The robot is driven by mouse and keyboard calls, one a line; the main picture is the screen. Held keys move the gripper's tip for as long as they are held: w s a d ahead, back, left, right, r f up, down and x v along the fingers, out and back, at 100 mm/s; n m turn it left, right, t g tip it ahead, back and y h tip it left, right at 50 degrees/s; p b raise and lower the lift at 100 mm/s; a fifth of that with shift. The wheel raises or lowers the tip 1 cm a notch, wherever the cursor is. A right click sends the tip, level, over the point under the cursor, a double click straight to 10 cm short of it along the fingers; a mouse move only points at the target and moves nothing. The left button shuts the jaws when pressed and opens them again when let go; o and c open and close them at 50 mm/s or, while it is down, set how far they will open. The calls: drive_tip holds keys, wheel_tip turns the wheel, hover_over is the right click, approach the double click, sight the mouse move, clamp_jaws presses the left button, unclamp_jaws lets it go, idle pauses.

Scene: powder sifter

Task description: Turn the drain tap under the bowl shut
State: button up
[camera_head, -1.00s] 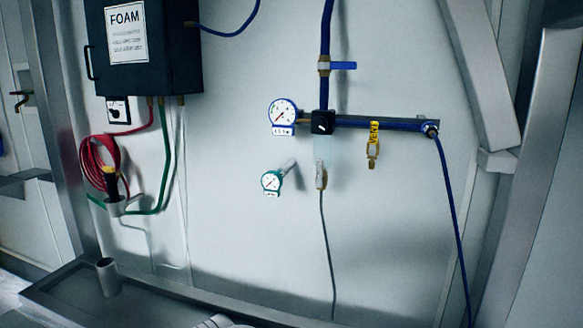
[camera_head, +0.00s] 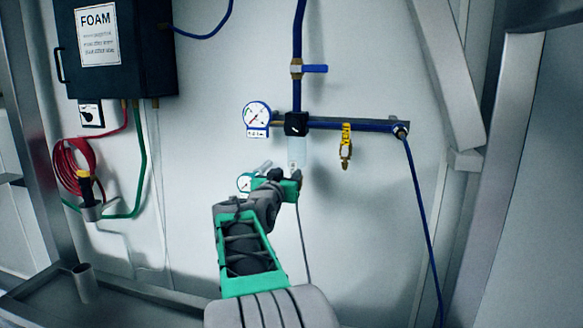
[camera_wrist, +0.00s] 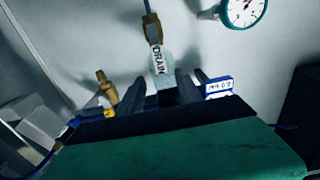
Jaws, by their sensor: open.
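The clear bowl (camera_head: 297,150) hangs under the black block on the blue pipe. The drain tap (camera_wrist: 158,60) is below it, with a white handle marked DRAIN, a brass end and a thin hose. The handle lies in line with the hose. In the head view the tap is mostly hidden by my gripper (camera_head: 288,178), which is just below the bowl. In the wrist view my gripper (camera_wrist: 167,90) is open, its dark fingers either side of the line of the tap. I cannot tell whether they touch it.
A green-rimmed gauge (camera_head: 245,182) is close to my gripper's left, partly hidden. A blue gauge (camera_head: 257,116) is above it. The yellow VENT valve (camera_head: 346,146) hangs to the right. A FOAM box (camera_head: 118,45) and a red hose coil (camera_head: 72,165) are farther left.

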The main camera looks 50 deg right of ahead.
sight(293, 167)
drive_tip(key=p+x, duration=0.1)
drive_tip(key=x, duration=0.5)
drive_tip(key=shift+p, duration=0.35)
drive_tip(key=shift+f, duration=0.1)
drive_tip(key=shift+c, duration=0.5)
clamp_jaws()
